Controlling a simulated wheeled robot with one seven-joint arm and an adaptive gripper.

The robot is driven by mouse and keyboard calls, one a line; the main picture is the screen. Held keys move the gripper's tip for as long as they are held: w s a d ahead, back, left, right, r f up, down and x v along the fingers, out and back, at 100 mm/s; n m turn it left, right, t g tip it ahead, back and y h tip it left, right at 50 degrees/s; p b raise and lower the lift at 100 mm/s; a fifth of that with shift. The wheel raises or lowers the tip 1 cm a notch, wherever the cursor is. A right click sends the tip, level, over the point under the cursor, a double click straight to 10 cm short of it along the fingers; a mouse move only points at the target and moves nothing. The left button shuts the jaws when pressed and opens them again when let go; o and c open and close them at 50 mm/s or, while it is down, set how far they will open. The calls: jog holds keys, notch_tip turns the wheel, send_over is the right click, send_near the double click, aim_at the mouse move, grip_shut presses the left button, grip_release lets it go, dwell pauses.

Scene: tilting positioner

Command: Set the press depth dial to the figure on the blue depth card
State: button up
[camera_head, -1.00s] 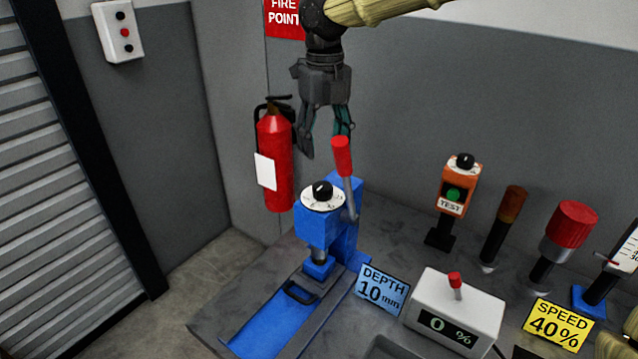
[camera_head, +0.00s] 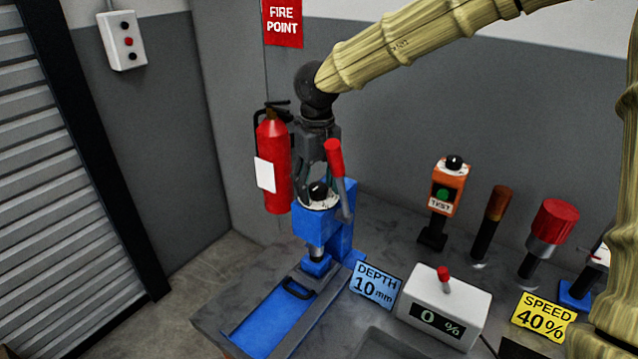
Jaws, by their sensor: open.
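The blue press (camera_head: 318,229) stands on the bench, with a white-faced depth dial and its black knob (camera_head: 318,190) on top. The red-handled lever (camera_head: 335,160) rises at the press's right side, in front of part of my gripper. The blue depth card (camera_head: 375,284) right of the press reads "DEPTH 10 mm". My gripper (camera_head: 317,187) points down, open, with its fingers at the dial, seemingly on either side of the knob. I cannot tell whether they touch it. The dial's figures are too small to read.
A red fire extinguisher (camera_head: 272,160) hangs on the wall just left of my gripper. Right of the card are a white box (camera_head: 443,305) showing "0 %", a yellow "SPEED 40%" card (camera_head: 543,318), an orange test box (camera_head: 447,188) and several upright tools.

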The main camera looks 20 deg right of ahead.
jog(key=shift+w+f, duration=0.2)
jog(key=shift+w, duration=0.1)
jog(key=shift+s+d+r, duration=0.15)
jog(key=shift+s+d, duration=0.05)
jog(key=shift+s, duration=0.05)
jog(key=c, duration=0.4)
jog(key=shift+s+r, duration=0.1)
jog(key=shift+s, duration=0.1)
jog(key=c, duration=0.4)
jog(key=shift+w+a, duration=0.1)
jog(key=shift+c, duration=1)
